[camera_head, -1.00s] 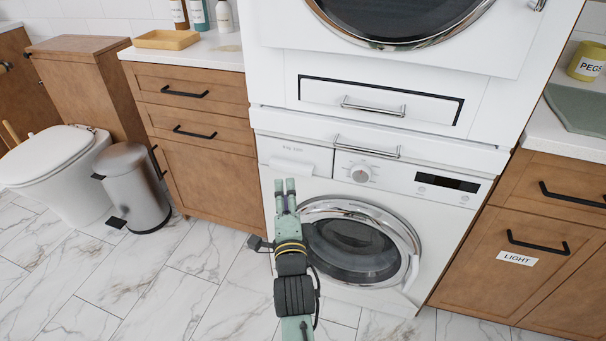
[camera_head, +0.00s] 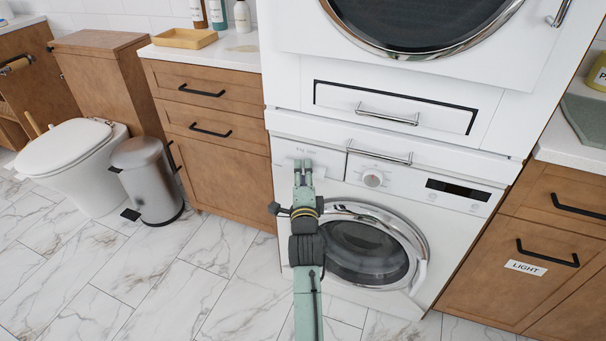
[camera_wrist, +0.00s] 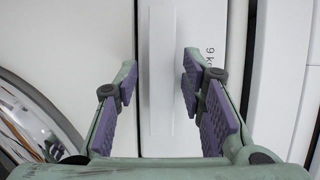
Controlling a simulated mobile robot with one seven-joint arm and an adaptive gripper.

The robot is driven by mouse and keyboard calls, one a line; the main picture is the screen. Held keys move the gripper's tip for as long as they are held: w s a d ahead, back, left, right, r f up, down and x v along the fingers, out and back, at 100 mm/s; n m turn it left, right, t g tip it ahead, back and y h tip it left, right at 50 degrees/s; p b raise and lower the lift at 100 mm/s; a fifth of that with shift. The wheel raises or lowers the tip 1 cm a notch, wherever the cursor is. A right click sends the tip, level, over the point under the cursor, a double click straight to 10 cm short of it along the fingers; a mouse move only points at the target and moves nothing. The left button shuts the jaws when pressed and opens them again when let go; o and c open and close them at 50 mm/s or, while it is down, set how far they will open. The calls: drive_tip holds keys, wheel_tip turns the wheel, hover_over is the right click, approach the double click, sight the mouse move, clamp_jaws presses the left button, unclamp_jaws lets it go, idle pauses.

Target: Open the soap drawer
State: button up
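The soap drawer (camera_head: 287,153) is at the upper left of the white washing machine's front panel, left of the round dial (camera_head: 373,179). My gripper (camera_head: 303,165) is in front of it and hides part of it. In the wrist view my gripper (camera_wrist: 160,80) is open, with its purple-padded fingers on either side of a raised white bar, the drawer's handle (camera_wrist: 160,70). A gap shows between each finger and the bar. The drawer looks shut. I cannot tell how far the fingertips are from its face.
The round washer door (camera_head: 368,250) is below and right of my gripper. A long metal handle (camera_head: 380,157) and a dryer (camera_head: 420,60) are above. Wooden cabinets (camera_head: 215,130) stand at left, with a metal bin (camera_head: 148,180) beside them. The marble floor (camera_head: 130,275) is clear.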

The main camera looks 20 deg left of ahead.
drive_tip(key=c, duration=0.8)
clamp_jaws()
drive_tip(key=shift+f, duration=0.15)
